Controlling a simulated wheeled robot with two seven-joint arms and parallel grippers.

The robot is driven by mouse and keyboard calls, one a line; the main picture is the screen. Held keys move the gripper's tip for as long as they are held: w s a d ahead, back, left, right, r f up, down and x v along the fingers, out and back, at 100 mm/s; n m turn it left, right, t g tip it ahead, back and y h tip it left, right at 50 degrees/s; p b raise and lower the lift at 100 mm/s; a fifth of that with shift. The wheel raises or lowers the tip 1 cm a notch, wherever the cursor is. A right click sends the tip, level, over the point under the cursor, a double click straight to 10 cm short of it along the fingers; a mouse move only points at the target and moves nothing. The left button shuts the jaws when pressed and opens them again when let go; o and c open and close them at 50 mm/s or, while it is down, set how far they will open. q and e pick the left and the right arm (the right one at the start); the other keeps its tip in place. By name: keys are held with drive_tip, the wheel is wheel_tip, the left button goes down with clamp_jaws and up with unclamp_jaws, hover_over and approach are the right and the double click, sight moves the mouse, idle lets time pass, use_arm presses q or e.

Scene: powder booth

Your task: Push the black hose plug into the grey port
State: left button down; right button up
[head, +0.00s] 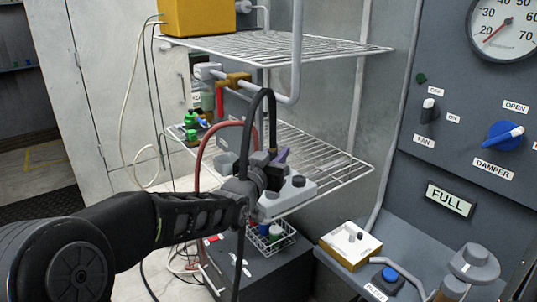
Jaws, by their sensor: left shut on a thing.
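My left gripper (268,176) reaches in from the left at the wire shelf and is shut, with the black hose plug (273,146) apparently in its jaws. The black hose (262,93) loops up above the gripper, and its other side hangs down past my wrist. A light grey unit (293,189) with dark round knobs sits just right of the gripper. The grey port cannot be made out clearly; the gripper covers part of this area. I cannot tell whether the plug touches a port. My right gripper is out of view.
A red hose (199,157) arches left of the gripper. A purple item (282,155) is close behind it. The lower wire shelf (335,163) is bare at right. A wire basket (270,240) with small containers is below. The control panel (465,110) stands at right.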

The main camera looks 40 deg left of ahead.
use_arm(q)
drive_tip(key=shift+f, duration=0.15)
drive_tip(key=shift+f+b, duration=0.65)
drive_tip(key=shift+f, duration=1.05)
drive_tip(key=shift+f+b, duration=0.8)
drive_tip(key=shift+b, duration=0.25)
drive_tip(key=shift+f+b, duration=0.5)
drive_tip(key=shift+b, duration=0.15)
drive_tip(key=c, duration=1.2)
unclamp_jaws()
drive_tip(key=shift+s, duration=0.1)
drive_tip(key=v, duration=0.7)
drive_tip(key=shift+s+d, duration=0.1)
drive_tip(key=shift+s, duration=0.2)
